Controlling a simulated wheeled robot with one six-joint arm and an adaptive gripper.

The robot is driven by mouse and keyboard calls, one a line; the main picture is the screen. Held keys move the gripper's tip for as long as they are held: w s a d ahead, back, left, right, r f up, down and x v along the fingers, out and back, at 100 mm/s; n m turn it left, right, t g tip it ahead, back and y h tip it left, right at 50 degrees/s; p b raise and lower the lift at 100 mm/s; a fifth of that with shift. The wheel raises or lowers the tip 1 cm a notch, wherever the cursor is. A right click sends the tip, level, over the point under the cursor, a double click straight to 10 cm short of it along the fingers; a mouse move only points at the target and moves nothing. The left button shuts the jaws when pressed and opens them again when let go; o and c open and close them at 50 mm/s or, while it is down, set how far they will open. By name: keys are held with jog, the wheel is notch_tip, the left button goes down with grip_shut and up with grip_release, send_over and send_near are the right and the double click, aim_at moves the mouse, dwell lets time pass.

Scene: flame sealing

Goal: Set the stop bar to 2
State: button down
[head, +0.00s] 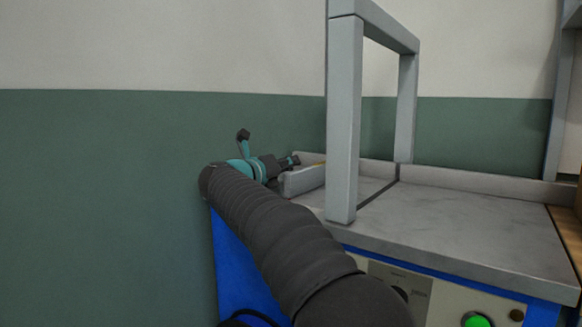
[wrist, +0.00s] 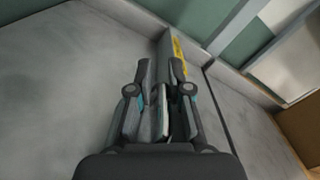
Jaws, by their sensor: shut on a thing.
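The stop bar (wrist: 163,72) is a grey upright plate on the machine's grey table, running away from me in the wrist view. My gripper (wrist: 160,66) is over it with one finger on each side, shut on it. In the head view my gripper (head: 293,160) is at the top edge of the bar (head: 304,181), left of the grey frame. A yellow strip with dark marks (wrist: 180,54) lies just right of the bar's far end. Its numbers are too small to read, so I cannot tell the bar's setting.
A grey frame (head: 343,120) stands over the table, right of my gripper. A dark slot (head: 378,195) crosses the tabletop (head: 460,220). The tabletop right of the slot is clear. A green button (head: 477,320) is on the front panel.

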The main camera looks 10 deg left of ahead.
jog(key=c, duration=1.2)
grip_release()
jog(key=shift+d, duration=0.1)
jog(key=shift+s, duration=0.1)
jog(key=v, duration=1.2)
